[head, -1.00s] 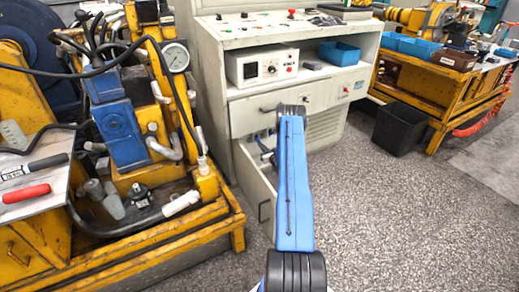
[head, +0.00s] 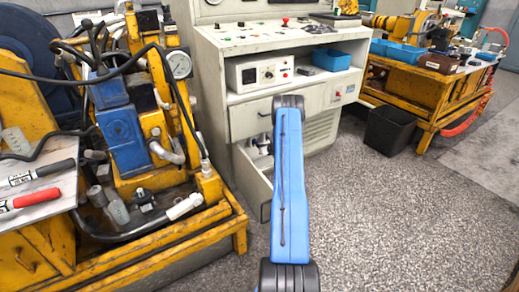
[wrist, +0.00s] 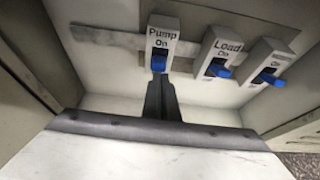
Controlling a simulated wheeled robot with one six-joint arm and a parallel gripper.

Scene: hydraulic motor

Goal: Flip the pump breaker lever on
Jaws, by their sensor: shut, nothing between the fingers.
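Three breakers stand in a row in the wrist view, each with a blue lever. The left one is the pump breaker (wrist: 163,30), labelled "Pump On"; its blue lever (wrist: 159,61) sits low, below the "On" mark. My gripper (wrist: 158,80) is shut and empty, its dark tips just below the pump lever; whether they touch it I cannot tell.
The load breaker (wrist: 219,50) and a third breaker (wrist: 270,62) stand close on the right. Pale compartment walls flank the breakers. In the head view a yellow pump rig (head: 125,190) stands left and a black bin (head: 390,130) right; the speckled floor between is open.

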